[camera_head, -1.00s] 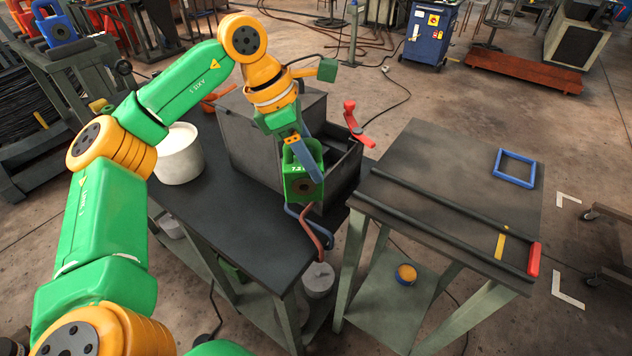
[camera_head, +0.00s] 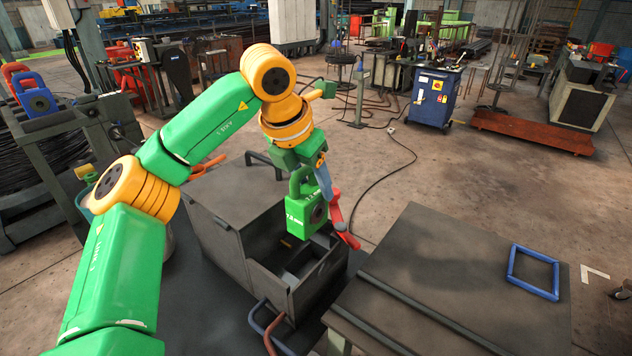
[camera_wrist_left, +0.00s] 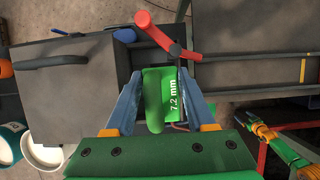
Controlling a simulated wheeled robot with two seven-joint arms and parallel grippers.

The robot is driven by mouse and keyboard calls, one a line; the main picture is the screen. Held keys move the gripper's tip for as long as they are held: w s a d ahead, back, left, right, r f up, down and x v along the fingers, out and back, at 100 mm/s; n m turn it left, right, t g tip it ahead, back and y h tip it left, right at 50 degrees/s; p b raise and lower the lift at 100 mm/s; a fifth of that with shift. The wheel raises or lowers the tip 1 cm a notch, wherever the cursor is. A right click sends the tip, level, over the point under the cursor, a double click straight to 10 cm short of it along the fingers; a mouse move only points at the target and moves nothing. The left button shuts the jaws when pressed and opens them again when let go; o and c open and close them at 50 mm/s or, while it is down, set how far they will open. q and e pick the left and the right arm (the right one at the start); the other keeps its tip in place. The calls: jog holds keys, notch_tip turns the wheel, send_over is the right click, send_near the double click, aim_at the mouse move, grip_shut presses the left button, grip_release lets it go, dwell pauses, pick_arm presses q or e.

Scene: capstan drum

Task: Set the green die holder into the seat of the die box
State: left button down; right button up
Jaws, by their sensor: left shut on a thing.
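The green die holder (camera_head: 300,212), a block with a loop handle and marked 7.2 mm, hangs from my left gripper (camera_head: 310,178). In the left wrist view my left gripper (camera_wrist_left: 159,85) has its blue-grey fingers on either side of the die holder (camera_wrist_left: 165,95). The dark grey die box (camera_head: 222,222) stands on the bench, with an open-topped section at its right front. In the head view the die holder appears above this open section, apart from the visible walls. The inside is shadowed and partly hidden behind the holder. My right gripper does not show clearly.
A red lever-like part (camera_head: 340,218) stands close behind the die holder. A second table (camera_head: 460,270) with a blue square frame (camera_head: 533,272) stands to the right. A white bucket (camera_wrist_left: 42,152) is beside the box.

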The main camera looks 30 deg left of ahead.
aim_at(315, 223)
pick_arm(q)
jog(key=shift+s+f+b, duration=0.25)
jog(key=shift+f+b, duration=0.05)
jog(key=shift+f, duration=0.1)
jog(key=f+b, duration=0.1)
jog(key=f, duration=0.1)
jog(key=f+b, duration=0.1)
jog(key=b, duration=0.1)
jog(key=f+b, duration=0.2)
jog(key=shift+w+f, duration=0.25)
jog(key=shift+f, duration=0.05)
jog(key=shift+s+f+b, duration=0.1)
jog(key=shift+f+b, duration=0.6)
jog(key=shift+f, duration=0.1)
jog(key=shift+f+b, duration=0.3)
jog(key=shift+f, duration=0.15)
jog(key=shift+r, duration=0.1)
jog(key=shift+d+f, duration=0.2)
jog(key=shift+f+b, duration=0.95)
jog(key=shift+f, duration=0.05)
jog(key=shift+f+b, duration=0.3)
jog(key=shift+f, duration=0.05)
